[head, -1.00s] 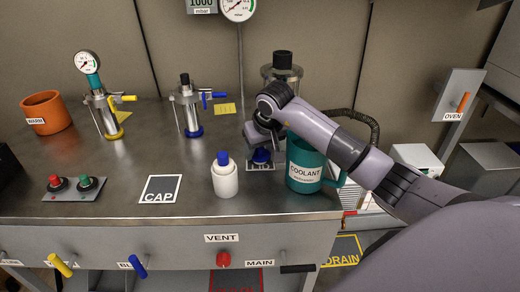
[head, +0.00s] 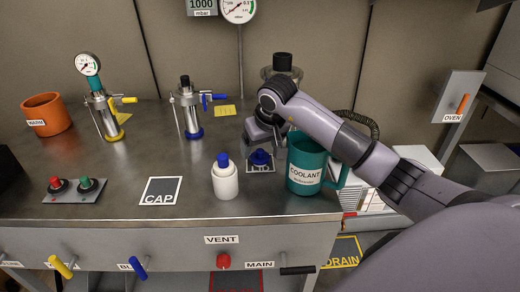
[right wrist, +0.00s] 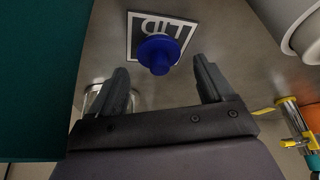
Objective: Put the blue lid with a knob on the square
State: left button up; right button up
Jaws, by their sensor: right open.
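The blue lid with a knob (head: 260,157) sits on the dark LID square (head: 252,170) with a white border, beside the teal coolant mug. In the right wrist view the blue lid (right wrist: 159,52) lies over part of the LID square (right wrist: 184,34), knob toward the camera. My right gripper (head: 262,138) is just above and behind the lid in the head view. In the right wrist view my right gripper (right wrist: 163,80) has its fingers wide apart, with nothing between the tips, apart from the lid. My left gripper is not in view.
The teal coolant mug (head: 305,170) stands close right of the lid. A white bottle (head: 225,182) with a blue cap stands to its left. The CAP square (head: 161,188) is empty. The bench's front edge is near.

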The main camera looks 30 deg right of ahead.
jog(key=v, duration=0.9)
jog(key=shift+r+p, duration=0.35)
jog(key=shift+p, duration=0.05)
jog(key=shift+s+a, duration=0.1)
jog(key=shift+s, duration=0.05)
